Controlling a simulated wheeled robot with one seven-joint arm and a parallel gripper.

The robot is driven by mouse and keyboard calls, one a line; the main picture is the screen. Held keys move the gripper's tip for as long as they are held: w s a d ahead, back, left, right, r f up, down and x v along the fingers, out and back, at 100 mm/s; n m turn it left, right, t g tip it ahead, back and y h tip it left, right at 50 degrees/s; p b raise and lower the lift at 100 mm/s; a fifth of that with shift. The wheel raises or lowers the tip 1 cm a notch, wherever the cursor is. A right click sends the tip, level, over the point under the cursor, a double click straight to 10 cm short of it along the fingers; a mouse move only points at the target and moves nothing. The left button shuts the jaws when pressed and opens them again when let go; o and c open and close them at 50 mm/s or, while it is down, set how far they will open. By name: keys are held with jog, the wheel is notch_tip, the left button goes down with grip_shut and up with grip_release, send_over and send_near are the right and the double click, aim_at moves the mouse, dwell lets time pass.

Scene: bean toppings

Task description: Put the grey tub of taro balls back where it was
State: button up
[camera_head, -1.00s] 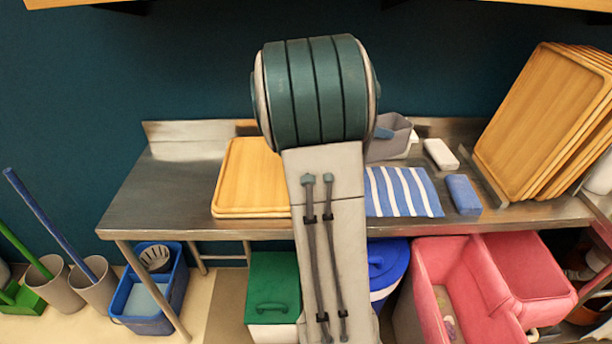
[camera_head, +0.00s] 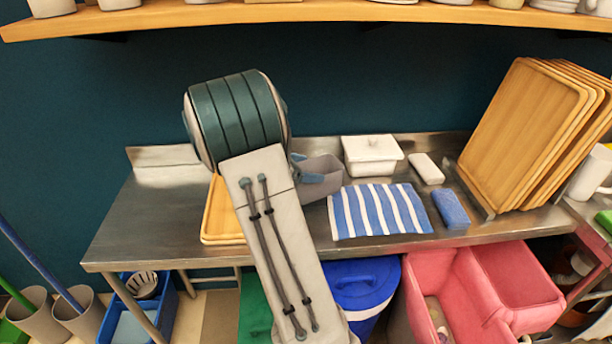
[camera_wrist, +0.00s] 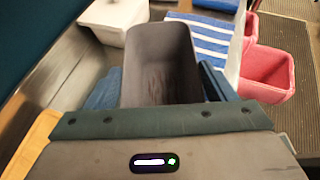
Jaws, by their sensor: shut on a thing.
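The grey tub (camera_head: 324,178) is held in my gripper (camera_head: 305,168), left of the striped cloth and over the steel table. In the wrist view the tub (camera_wrist: 160,62) sits between the two blue fingers (camera_wrist: 160,85), which press on its sides. I see a plain dark grey-brown surface within its outline and no taro balls. I cannot tell whether the tub touches the table. My arm hides part of the table to the left of the tub.
A white lidded box (camera_head: 372,156), a white block (camera_head: 427,168), a striped cloth (camera_head: 380,211) and a blue block (camera_head: 450,208) lie on the steel table (camera_head: 140,220). Leaning wooden trays (camera_head: 525,130) stand right. A flat wooden tray (camera_head: 216,215) is partly behind my arm. A shelf (camera_head: 250,14) runs above.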

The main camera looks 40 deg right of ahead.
notch_tip(320, 180, down, 3)
jog(key=shift+f, duration=0.1)
jog(key=shift+f, duration=0.65)
jog(key=o, duration=1.1)
jog(key=shift+r, duration=0.15)
